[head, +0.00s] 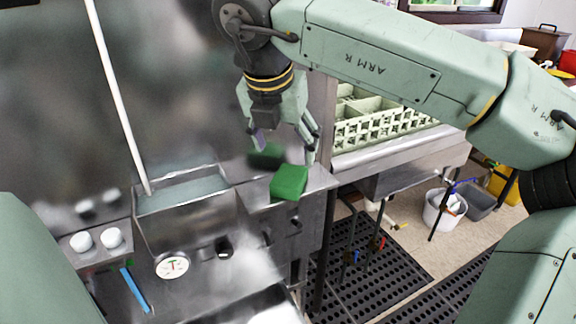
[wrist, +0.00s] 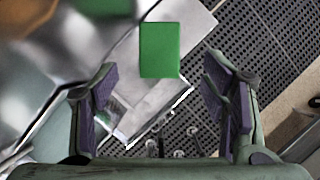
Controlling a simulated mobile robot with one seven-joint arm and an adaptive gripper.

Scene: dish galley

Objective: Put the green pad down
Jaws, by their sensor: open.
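The green pad (head: 289,182) is a small green block on the metal ledge to the right of the sink basin, near the ledge's front edge. A darker green patch on the metal behind it looks like its reflection. My gripper (head: 284,146) is above and just behind the pad in the head view, with its fingers spread. In the wrist view the pad (wrist: 160,50) lies ahead of my open fingers (wrist: 162,95), clear of both, and nothing is between them.
A sink basin (head: 190,190) lies left of the pad. A pale green dish rack (head: 385,125) stands on the counter at the right. Black perforated mats (head: 365,265) cover the floor.

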